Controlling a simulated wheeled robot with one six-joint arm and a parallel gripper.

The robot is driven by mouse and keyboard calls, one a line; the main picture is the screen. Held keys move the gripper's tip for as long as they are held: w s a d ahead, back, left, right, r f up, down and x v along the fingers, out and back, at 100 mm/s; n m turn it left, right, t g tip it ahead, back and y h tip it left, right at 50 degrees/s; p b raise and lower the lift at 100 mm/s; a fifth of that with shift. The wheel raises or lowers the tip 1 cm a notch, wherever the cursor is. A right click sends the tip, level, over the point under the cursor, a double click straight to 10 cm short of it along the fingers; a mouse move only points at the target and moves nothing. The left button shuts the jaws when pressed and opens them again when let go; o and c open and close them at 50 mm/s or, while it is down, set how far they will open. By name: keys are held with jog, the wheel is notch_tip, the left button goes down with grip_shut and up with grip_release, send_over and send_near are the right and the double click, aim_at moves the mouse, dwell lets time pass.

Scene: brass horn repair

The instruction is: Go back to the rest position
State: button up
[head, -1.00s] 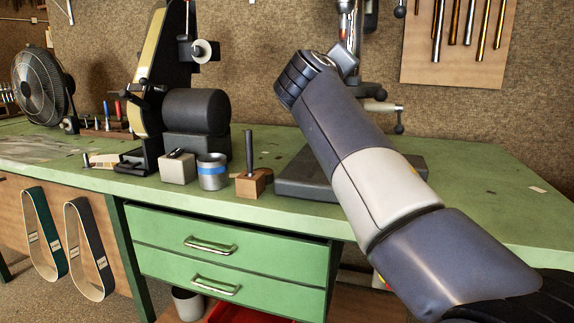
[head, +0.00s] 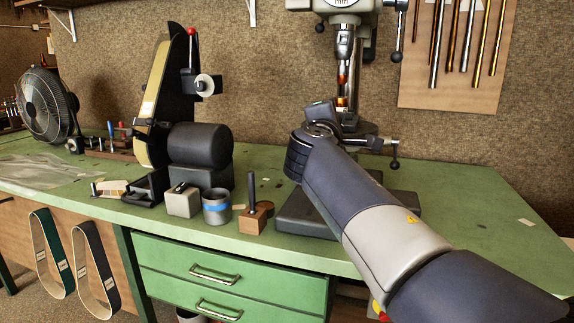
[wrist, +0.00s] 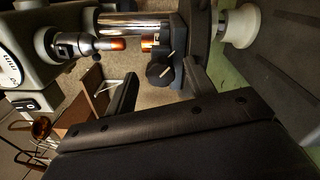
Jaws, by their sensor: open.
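My gripper (wrist: 160,88) shows in the wrist view as two dark fingers, apart, with nothing seen between them. In the head view my arm reaches from the lower right toward the drill press (head: 345,8), and its own links hide the fingers. The press's chuck (head: 345,42) holds an orange-copper piece, and a second copper-coloured part sits below it. In the wrist view the chuck (wrist: 75,45) lies sideways at the upper left, beyond the fingers. I cannot tell whether the fingers touch anything.
A fan (head: 46,100) stands far left.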

jog(key=n+p, duration=0.9)
jog(key=p, duration=0.1)
jog(key=shift+w+r, duration=0.1)
jog(key=shift+r, duration=0.05)
jog(key=shift+d, duration=0.15)
dwell(0.4)
